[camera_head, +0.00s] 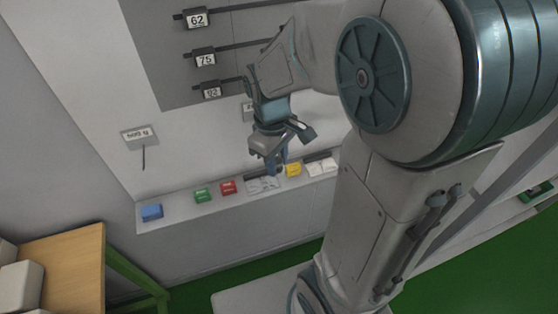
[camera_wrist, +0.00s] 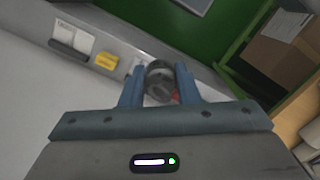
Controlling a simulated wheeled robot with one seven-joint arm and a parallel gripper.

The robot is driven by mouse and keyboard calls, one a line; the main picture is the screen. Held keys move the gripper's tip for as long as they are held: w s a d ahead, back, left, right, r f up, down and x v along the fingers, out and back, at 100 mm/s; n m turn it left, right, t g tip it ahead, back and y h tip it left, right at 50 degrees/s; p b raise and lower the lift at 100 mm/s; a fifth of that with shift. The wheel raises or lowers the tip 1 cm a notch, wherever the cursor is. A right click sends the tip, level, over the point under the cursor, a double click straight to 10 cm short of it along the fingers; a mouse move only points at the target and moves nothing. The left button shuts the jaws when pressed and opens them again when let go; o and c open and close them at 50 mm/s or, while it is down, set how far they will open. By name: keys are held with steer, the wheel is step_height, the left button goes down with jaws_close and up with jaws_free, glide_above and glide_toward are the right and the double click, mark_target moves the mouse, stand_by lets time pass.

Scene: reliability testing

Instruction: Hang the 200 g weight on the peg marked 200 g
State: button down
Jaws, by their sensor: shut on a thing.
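My gripper (camera_head: 277,165) is low over the wall ledge in the head view, its blue fingers pointing down. In the wrist view, my gripper (camera_wrist: 160,90) is shut on a dark grey, round weight (camera_wrist: 159,76) between the two fingers. No mark on the weight can be read. The weight is not clear in the head view. A sign reading 500 g (camera_head: 140,133) is on the wall at left, with a thin peg (camera_head: 143,158) below it. Another sign (camera_head: 248,112) is mostly hidden behind my gripper. No 200 g mark can be read.
The ledge (camera_head: 175,217) carries a blue block (camera_head: 151,212), a green block (camera_head: 203,195), a red block (camera_head: 228,187), a yellow block (camera_head: 293,170) and white cards (camera_head: 262,184). Dark rods with numbered tags (camera_head: 197,19) stick out above. A wooden table (camera_head: 75,262) stands lower left.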

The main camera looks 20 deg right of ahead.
steer(key=shift+w+f, duration=0.15)
steer(key=shift+w, duration=1.65)
steer(key=shift+w+f, duration=0.15)
steer(key=shift+w, duration=1.65)
steer(key=shift+w+f, duration=0.45)
steer(key=shift+w, duration=0.25)
steer(key=c, duration=1)
jaws_free()
steer(key=r, duration=0.9)
steer(key=w+r+b, duration=0.1)
steer(key=r, duration=0.3)
steer(key=shift+a+r, duration=0.35)
steer(key=shift+r, duration=0.05)
